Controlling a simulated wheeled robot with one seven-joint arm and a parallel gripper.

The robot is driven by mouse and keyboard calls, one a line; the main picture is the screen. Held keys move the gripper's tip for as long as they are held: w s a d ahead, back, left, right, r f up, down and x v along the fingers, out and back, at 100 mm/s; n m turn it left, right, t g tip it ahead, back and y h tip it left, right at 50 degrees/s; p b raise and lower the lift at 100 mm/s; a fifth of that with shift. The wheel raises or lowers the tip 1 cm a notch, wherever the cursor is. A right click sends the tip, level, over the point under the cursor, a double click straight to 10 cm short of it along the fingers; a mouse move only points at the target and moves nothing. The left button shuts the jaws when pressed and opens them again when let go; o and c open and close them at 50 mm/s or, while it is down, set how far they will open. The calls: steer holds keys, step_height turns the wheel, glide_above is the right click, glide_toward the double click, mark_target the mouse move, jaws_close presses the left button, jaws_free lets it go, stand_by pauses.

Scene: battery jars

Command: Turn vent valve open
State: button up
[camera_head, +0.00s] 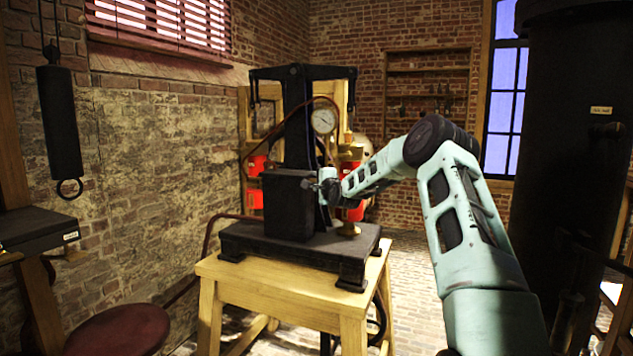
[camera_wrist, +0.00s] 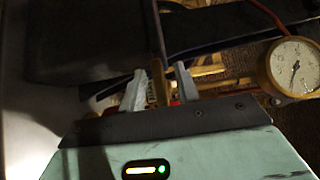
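My gripper (camera_head: 325,188) is at the right side of the dark box-shaped block of the press (camera_head: 290,205), at the end of my pale green arm. In the wrist view its two grey fingers (camera_wrist: 160,82) are apart. A narrow brass part (camera_wrist: 158,92), which may be the vent valve, shows between them; I cannot tell whether either finger touches it. Brass pipework (camera_wrist: 208,70) runs to the right of the fingers, toward a round brass-rimmed gauge (camera_wrist: 292,68). The gauge also shows in the head view (camera_head: 323,121). The valve handle cannot be made out clearly.
The press stands on a black base (camera_head: 270,243) on a wooden table (camera_head: 285,312). Red items (camera_head: 256,165) are behind it. A dark red round stool (camera_head: 118,332) is at the lower left. A large dark cylinder (camera_head: 570,120) stands at the right. Brick floor is clear behind the table.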

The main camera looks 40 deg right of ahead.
jaws_close()
